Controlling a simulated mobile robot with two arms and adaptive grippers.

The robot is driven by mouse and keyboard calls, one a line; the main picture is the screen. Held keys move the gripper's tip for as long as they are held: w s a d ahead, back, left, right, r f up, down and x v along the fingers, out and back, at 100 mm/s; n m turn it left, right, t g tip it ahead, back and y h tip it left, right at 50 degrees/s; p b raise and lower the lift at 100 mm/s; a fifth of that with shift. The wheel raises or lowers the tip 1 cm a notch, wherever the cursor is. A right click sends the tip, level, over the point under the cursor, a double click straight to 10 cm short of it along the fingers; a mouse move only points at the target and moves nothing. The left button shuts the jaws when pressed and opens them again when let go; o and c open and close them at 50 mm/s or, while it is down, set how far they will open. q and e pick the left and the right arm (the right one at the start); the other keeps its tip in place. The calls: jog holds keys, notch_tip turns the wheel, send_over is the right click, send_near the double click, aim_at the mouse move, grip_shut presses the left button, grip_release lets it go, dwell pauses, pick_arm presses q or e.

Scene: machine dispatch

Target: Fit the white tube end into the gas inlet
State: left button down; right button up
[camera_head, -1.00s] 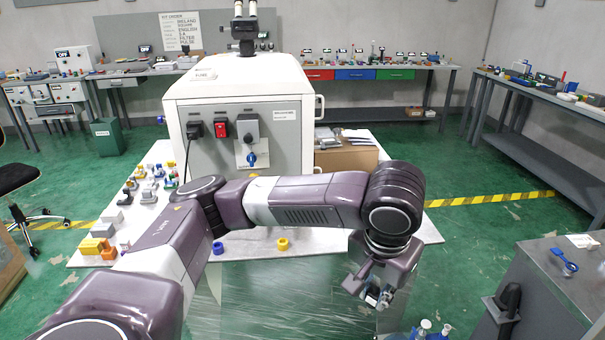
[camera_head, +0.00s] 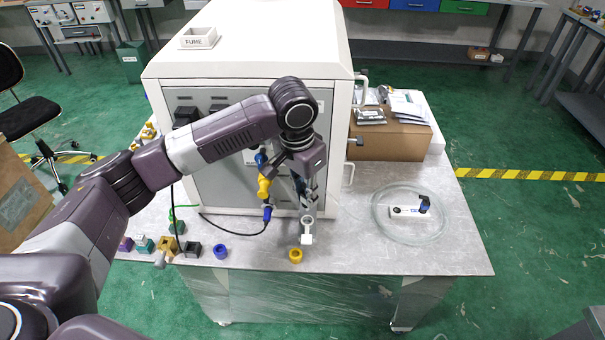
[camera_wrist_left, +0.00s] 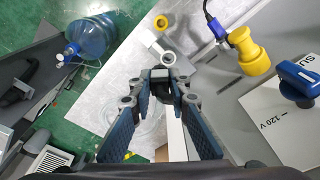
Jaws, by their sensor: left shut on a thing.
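My left gripper (camera_head: 307,198) is in front of the white cabinet's front panel, pointing down above the table. In the left wrist view the gripper (camera_wrist_left: 160,82) is shut on a white piece (camera_wrist_left: 158,46) with a round opening, which looks like the white tube end. This white piece also shows in the head view (camera_head: 307,228), just below the fingertips. A clear coiled tube (camera_head: 383,228) lies on the table to the right. A small grey fitting (camera_head: 356,141) sticks out of the cabinet's right side; I cannot tell whether it is the gas inlet. My right gripper is not in view.
A yellow ring (camera_head: 295,255) and a blue ring (camera_head: 221,251) lie near the table's front edge. A cardboard box (camera_head: 390,140) stands right of the cabinet (camera_head: 255,60).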

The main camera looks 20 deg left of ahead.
pick_arm(q)
jog(key=w+f+m+p, duration=0.1)
jog(key=f, duration=0.1)
jog(key=w+f+m+p, duration=0.1)
jog(key=f, duration=0.1)
jog(key=w+f+m+p, duration=0.1)
jog(key=f, duration=0.2)
jog(key=shift+a+m, duration=0.3)
jog(key=shift+a, duration=0.05)
jog(key=shift+f, duration=0.45)
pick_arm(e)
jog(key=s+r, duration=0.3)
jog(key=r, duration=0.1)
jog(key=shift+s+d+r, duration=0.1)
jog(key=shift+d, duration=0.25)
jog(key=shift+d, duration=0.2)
